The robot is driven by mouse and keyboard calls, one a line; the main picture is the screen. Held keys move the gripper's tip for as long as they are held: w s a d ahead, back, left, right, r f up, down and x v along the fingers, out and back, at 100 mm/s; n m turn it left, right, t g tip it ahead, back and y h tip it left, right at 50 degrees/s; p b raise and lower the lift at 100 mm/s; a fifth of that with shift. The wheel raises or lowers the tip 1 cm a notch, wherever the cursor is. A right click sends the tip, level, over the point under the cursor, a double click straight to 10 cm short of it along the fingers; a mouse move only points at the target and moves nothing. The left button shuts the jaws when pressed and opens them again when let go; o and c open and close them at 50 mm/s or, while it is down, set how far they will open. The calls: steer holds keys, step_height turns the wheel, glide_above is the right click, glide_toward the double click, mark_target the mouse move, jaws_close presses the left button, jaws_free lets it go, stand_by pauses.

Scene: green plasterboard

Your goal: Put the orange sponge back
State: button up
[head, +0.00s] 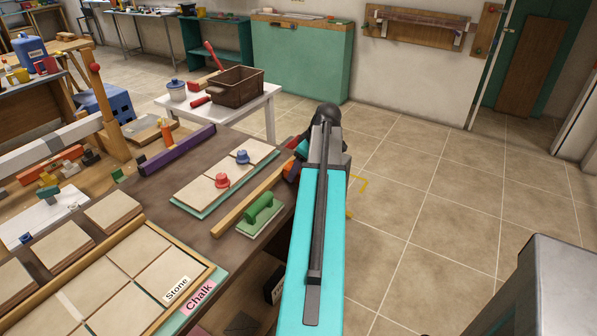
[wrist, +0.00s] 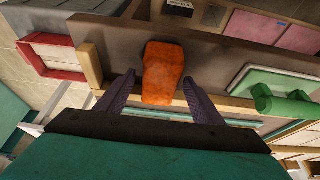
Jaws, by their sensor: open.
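The orange sponge (wrist: 163,72) is a rough, worn block in the middle of the wrist view. My gripper (wrist: 160,80) is open, with one dark ridged finger on each side of the sponge. Narrow gaps seem to show between fingers and sponge. Whether the sponge rests on the surface below it cannot be told for certain. In the head view a small orange patch (head: 291,169) shows beside my teal arm at the table's right edge. My arm hides most of that spot and the fingers.
The brown worktable (head: 200,235) holds a green-handled float (head: 263,212), a long wooden bar (head: 245,203), and a tile board with red (head: 222,181) and blue (head: 243,157) knobs. A white table (head: 268,94) carries a brown crate (head: 238,87).

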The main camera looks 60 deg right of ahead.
steer(key=b+v, duration=0.1)
steer(key=v, duration=0.9)
steer(key=shift+s+r, duration=0.2)
steer(key=shift+r, duration=0.1)
stand_by(0.5)
steer(key=shift+s, duration=0.1)
